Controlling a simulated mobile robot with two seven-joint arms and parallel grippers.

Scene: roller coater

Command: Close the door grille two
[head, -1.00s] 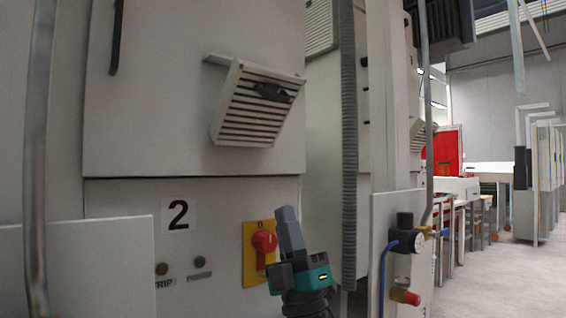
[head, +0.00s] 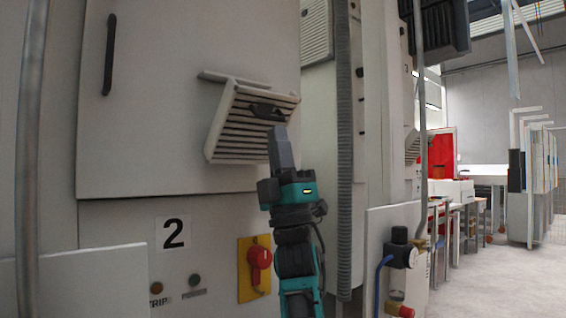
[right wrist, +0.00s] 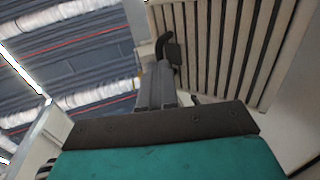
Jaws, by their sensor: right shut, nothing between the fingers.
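The slatted door grille (head: 236,130) is on the upper cabinet door above the number 2 label. It stands open, tilted out from the door face, with a dark latch handle (head: 264,110) near its upper edge. My right gripper (head: 279,132) is shut and empty, pointing up, with its tips in front of the grille's right part. In the right wrist view the slats of the grille (right wrist: 225,50) and the dark handle (right wrist: 173,52) lie just beyond the fingers (right wrist: 157,72). I cannot tell whether the tips touch it. My left gripper is not in view.
A red rotary switch on a yellow plate (head: 246,285) is below, beside my right arm. A grey corrugated hose (head: 344,160) runs vertically to the right. A metal pole (head: 29,150) stands at the left. A gauge with fittings (head: 402,254) is at the lower right.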

